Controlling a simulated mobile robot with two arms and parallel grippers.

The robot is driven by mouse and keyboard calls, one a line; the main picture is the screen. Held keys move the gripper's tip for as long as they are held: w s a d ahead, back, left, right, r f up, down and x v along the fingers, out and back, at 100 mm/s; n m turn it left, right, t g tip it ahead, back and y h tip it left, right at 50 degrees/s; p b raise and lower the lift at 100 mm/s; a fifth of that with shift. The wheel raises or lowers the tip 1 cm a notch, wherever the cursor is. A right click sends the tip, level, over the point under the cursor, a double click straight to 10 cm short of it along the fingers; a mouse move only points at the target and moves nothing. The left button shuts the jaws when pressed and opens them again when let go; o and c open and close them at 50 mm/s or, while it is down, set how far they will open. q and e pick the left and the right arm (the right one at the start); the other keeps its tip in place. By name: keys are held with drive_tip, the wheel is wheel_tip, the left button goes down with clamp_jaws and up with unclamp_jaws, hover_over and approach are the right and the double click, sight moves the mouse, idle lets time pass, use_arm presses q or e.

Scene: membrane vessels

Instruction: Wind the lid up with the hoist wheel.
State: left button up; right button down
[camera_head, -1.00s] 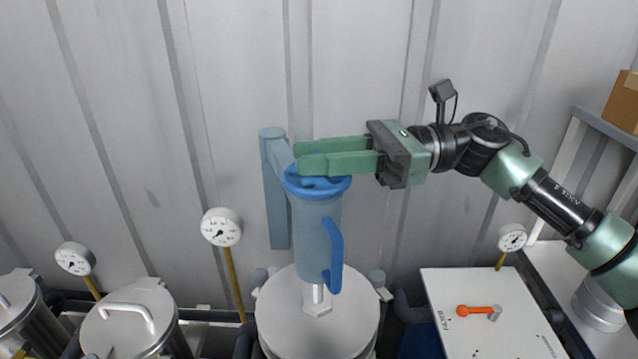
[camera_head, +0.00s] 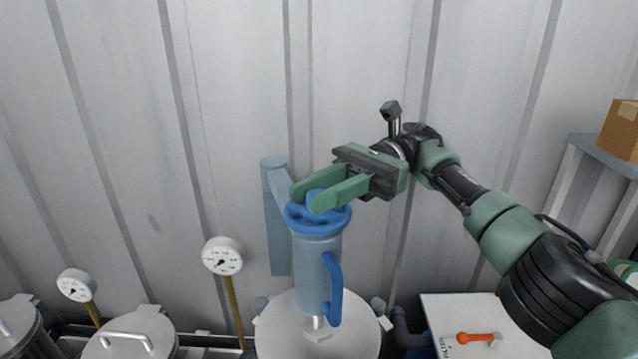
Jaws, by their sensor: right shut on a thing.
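The blue hoist wheel (camera_head: 335,220) sits on top of a grey-blue upright cylinder (camera_head: 317,265), which has a blue handle (camera_head: 333,290) on its side. Below it, a short rod with a hex nut joins the round grey lid (camera_head: 280,330). The lid's lower edge is cut off, so I cannot tell whether it is raised. My right gripper (camera_head: 318,197) reaches in from the right over the wheel. Its green fingers are shut on a blue raised part of the wheel, mostly hidden between them. My left gripper is not in view.
A grey-blue post (camera_head: 275,220) stands behind the cylinder by the corrugated wall. Two gauges (camera_head: 222,256) (camera_head: 76,285) and smaller lidded vessels (camera_head: 140,330) are at left. A white panel with an orange lever (camera_head: 470,338) is at lower right, a shelf with a cardboard box (camera_head: 622,130) at far right.

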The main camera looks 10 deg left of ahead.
idle(0.6)
drive_tip(key=c, duration=1.1)
unclamp_jaws()
drive_tip(key=shift+s+a, duration=0.1)
drive_tip(key=shift+c, duration=0.2)
drive_tip(key=shift+r, duration=0.1)
drive_tip(key=shift+r, duration=0.25)
wheel_tip(320, 180, up, 3)
drive_tip(key=shift+f+p, duration=0.1)
drive_tip(key=shift+p, duration=0.75)
wheel_tip(320, 180, up, 17)
drive_tip(key=p, duration=1.5)
drive_tip(key=shift+f+p, duration=0.2)
drive_tip(key=shift+p, duration=0.1)
